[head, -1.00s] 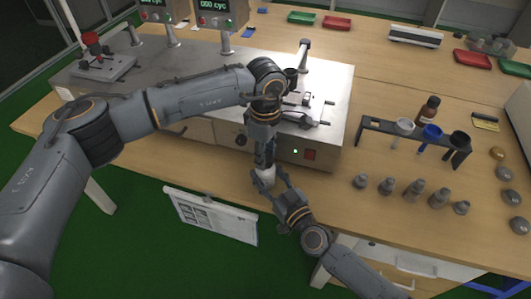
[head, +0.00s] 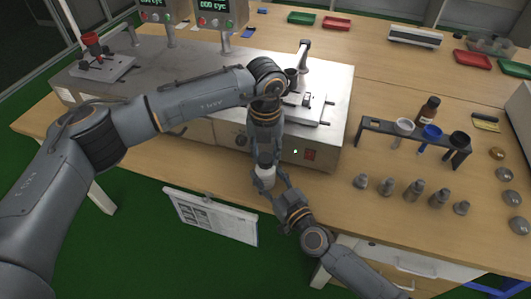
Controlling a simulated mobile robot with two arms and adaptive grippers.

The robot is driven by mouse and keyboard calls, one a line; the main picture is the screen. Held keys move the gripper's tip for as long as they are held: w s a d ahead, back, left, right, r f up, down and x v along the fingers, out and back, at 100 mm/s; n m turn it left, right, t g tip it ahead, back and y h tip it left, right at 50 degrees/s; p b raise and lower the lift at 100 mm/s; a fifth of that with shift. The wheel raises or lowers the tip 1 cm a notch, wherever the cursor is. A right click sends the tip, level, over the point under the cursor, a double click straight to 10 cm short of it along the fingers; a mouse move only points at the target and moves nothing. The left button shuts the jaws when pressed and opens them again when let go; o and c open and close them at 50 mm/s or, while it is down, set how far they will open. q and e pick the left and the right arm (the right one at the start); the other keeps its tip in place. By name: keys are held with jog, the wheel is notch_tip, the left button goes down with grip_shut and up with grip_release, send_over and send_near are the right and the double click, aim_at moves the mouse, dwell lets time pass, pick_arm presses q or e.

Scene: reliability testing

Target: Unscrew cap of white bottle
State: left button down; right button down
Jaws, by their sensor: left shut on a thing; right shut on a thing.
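The white bottle (head: 267,178) is held near the front edge of the bench, and only a small white part of it shows. My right gripper (head: 272,184) comes in from the lower right and is shut around the bottle's body. My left gripper (head: 266,163) points down from above and is shut on the top of the bottle, where the cap would be. The cap is hidden by the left fingers, so I cannot tell how far it is turned.
A metal test machine (head: 325,105) stands just behind the grippers. Several grey weights (head: 414,190) and a black rack with cups (head: 378,127) are to the right. A brown bottle (head: 428,110) stands behind the rack. A clipboard (head: 212,214) hangs at the bench front.

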aim_at(265, 157)
pick_arm(q)
jog(key=n, duration=1.1)
jog(key=shift+r, duration=0.2)
jog(key=shift+r, duration=0.95)
jog(key=shift+r, duration=0.1)
jog(key=shift+r, duration=1.95)
pick_arm(e)
jog(key=c, duration=0.6)
grip_release()
jog(key=shift+o, duration=0.2)
